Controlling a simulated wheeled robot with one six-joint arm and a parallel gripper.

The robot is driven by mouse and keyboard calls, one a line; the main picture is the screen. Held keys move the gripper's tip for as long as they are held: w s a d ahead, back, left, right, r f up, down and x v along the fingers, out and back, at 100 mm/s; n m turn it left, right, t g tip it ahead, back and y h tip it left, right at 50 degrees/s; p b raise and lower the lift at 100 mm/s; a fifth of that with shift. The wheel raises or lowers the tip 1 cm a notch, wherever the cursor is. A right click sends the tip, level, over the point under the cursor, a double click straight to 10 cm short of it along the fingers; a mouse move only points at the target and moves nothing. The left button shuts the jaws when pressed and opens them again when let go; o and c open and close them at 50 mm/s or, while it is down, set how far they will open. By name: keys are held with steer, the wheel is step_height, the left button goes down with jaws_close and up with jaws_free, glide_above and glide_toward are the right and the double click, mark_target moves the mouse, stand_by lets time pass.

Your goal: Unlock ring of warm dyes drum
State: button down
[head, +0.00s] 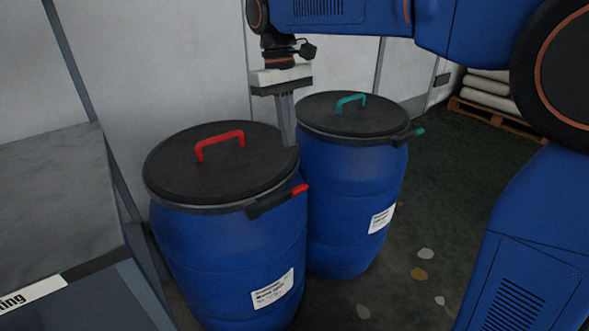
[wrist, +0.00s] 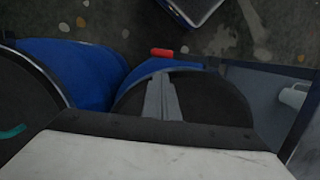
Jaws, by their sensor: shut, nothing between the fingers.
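The warm dyes drum (head: 235,255) is the nearer blue drum, with a red handle (head: 220,140) on its dark lid (head: 190,168). A ring runs around the lid's edge, and its dark lever (head: 265,204) lies along the front right with a red tip (head: 300,189). The red tip also shows in the wrist view (wrist: 162,52), just beyond my fingertips. My gripper (head: 288,143) points down, shut and empty, at the far right edge of this lid, close to the second drum. Whether it touches the lid is unclear. In the wrist view, its fingers (wrist: 162,82) overlap the lid.
A second blue drum (head: 345,220) with a teal handle (head: 350,100) and teal-tipped lever (head: 414,133) stands right behind. A grey bench (head: 60,185) is on the left, a wall behind. A pallet with sacks (head: 490,95) is at the back right. Open floor lies right of the drums.

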mark_target(280, 199)
step_height(280, 199, down, 10)
steer(key=s+d, duration=0.1)
steer(key=shift+s, duration=0.3)
stand_by(0.3)
steer(key=shift+s+d+r, duration=0.1)
steer(key=shift+d, duration=0.05)
